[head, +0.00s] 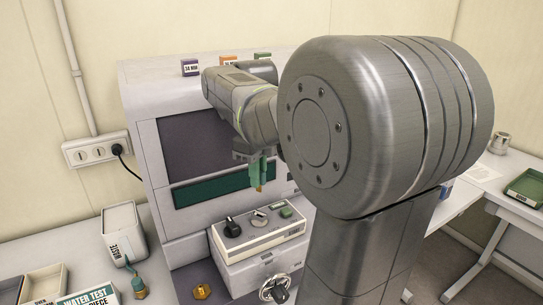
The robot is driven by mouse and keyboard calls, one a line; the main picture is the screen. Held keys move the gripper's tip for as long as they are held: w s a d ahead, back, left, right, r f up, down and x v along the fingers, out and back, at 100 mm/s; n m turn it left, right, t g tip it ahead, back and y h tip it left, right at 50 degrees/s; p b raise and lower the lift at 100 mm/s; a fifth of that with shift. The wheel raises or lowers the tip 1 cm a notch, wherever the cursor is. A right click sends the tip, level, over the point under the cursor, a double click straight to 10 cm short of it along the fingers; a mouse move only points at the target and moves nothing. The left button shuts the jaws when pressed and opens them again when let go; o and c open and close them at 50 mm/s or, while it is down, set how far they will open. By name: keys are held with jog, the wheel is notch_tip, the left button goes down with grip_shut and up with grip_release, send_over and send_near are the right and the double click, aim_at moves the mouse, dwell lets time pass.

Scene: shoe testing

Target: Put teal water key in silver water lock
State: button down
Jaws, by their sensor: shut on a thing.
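My gripper (257,160) points down in front of the grey machine, at the picture's centre. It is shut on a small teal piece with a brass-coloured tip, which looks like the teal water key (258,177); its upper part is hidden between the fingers. The key hangs in the air above and behind the control box. A round silver fitting (267,291) with a dark piece at its middle shows at the bottom edge, in front of the box. It may be the silver water lock; I cannot tell.
The control box (262,240) carries a black knob, a pale knob and a green button. The grey machine (150,120) stands behind. A waste bin (123,236), a teal-and-dark object (138,284) and trays (45,283) are at left. My arm hides much of the right side.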

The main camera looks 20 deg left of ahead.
jog(key=shift+w+r, duration=0.1)
dwell(0.4)
jog(key=b, duration=0.4)
send_over(259, 218)
jog(key=w, duration=0.1)
jog(key=shift+w+a+f, duration=0.1)
jog(key=shift+a+f, duration=0.05)
jog(key=shift+f, duration=1.3)
jog(key=shift+w+a+f, duration=0.1)
jog(key=shift+a+f, duration=0.05)
jog(key=shift+f, duration=1.25)
jog(key=shift+s+p, duration=0.1)
jog(key=shift+p, duration=0.85)
jog(key=shift+f+b, duration=0.85)
jog(key=shift+f, duration=0.75)
jog(key=c, duration=1.4)
grip_release()
jog(key=shift+o, duration=0.2)
